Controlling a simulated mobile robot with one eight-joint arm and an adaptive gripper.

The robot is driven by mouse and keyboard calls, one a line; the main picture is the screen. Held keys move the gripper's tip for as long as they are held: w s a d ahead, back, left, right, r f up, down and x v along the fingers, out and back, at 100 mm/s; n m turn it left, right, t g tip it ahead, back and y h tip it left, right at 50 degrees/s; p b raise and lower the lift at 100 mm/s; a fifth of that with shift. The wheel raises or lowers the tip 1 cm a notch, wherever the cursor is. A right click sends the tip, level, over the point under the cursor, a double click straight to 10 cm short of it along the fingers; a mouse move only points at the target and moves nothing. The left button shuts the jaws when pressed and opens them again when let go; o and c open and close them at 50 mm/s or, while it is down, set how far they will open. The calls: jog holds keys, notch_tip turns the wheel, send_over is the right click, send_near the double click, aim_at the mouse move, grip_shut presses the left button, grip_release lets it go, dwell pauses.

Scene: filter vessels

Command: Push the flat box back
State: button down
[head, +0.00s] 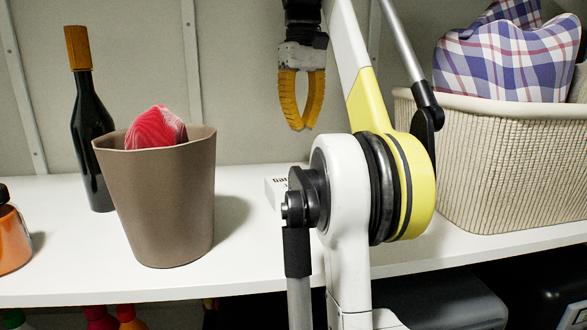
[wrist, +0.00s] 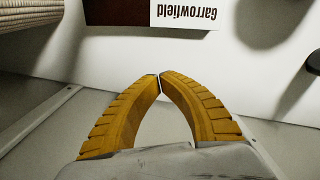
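The flat box lies on the white shelf, partly hidden behind my arm in the head view, where a white part of it (head: 276,187) with dark lettering shows. In the wrist view its white label (wrist: 185,14) reads "Garrowfield" upside down, beside a dark brown part, and the top edge of the picture cuts it off. My gripper (head: 302,128) points down in front of the back wall, above the shelf. Its yellow fingers (wrist: 160,76) meet at the tips with nothing between them. The fingertips are apart from the box in the wrist view.
A brown bin (head: 160,205) with a red-and-white item in it and a dark bottle (head: 92,140) stand on the left. An orange bottle (head: 12,240) is at the far left. A woven basket (head: 510,165) with checked cloth stands on the right. The back wall (head: 240,90) is close behind my gripper.

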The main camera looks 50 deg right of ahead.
jog(key=f, duration=0.1)
jog(key=s+f+b, duration=0.1)
jog(key=f, duration=0.1)
jog(key=shift+s+a, duration=0.15)
jog(key=f, duration=0.5)
jog(key=shift+w+f, duration=0.1)
jog(key=shift+w, duration=0.25)
jog(key=s, duration=0.2)
jog(key=s+a+p, duration=0.1)
jog(key=s, duration=0.1)
jog(key=shift+a+f, duration=0.1)
jog(key=shift+f, duration=0.3)
jog(key=shift+w+f, duration=0.1)
jog(key=shift+s+a, duration=0.2)
jog(key=shift+s, duration=0.45)
jog(key=shift+s+a, duration=0.15)
jog(key=shift+s, duration=0.5)
jog(key=shift+w, duration=0.1)
jog(key=shift+w+d, duration=0.1)
